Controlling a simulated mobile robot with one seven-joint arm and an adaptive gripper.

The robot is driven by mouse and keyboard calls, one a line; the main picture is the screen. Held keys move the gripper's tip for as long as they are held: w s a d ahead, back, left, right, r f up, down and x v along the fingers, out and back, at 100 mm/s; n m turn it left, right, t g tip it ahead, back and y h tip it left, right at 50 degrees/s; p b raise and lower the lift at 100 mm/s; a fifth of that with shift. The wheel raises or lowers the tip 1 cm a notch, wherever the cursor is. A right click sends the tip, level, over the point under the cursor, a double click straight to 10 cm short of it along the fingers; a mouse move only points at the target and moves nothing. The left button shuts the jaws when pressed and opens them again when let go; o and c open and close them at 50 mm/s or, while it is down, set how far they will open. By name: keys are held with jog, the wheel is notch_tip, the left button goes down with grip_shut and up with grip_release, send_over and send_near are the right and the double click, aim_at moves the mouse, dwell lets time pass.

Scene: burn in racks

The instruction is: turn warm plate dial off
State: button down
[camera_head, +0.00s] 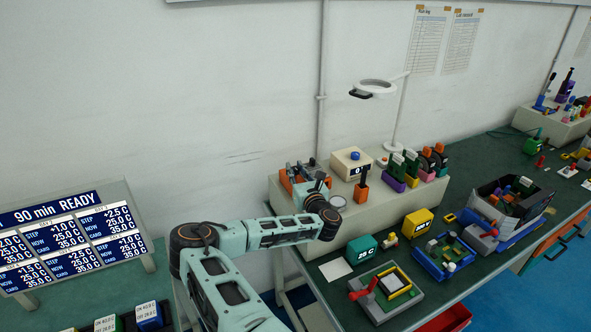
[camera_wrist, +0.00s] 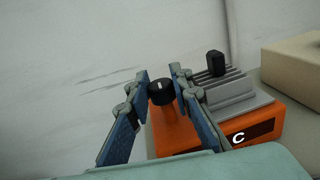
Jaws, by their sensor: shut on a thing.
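The warm plate (camera_wrist: 265,130) is an orange box with a grey ribbed top and a dark panel showing a white "C", in the wrist view. Its black round dial (camera_wrist: 161,93) is at the left end, with a short white mark on top. My gripper (camera_wrist: 160,78) has one blue finger on each side of the dial and is shut on it. In the head view my gripper (camera_head: 308,178) is over the left end of the back shelf and hides most of the warm plate (camera_head: 286,184). A black knob (camera_wrist: 216,63) stands on the ribbed top.
A cream box with a blue button (camera_head: 354,157) stands right of the warm plate. A ring lamp (camera_head: 374,88) rises behind. Several coloured blocks and trays fill the green bench (camera_head: 410,262) to the right. A display board (camera_head: 80,240) stands at left. The wall is close behind.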

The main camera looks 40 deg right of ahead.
jog(key=shift+r, duration=0.15)
jog(key=c, duration=1.7)
grip_release()
jog(key=shift+s, duration=0.1)
jog(key=v, duration=1.1)
jog(key=shift+s+a, duration=0.2)
jog(key=shift+s, duration=0.15)
jog(key=shift+w, duration=0.1)
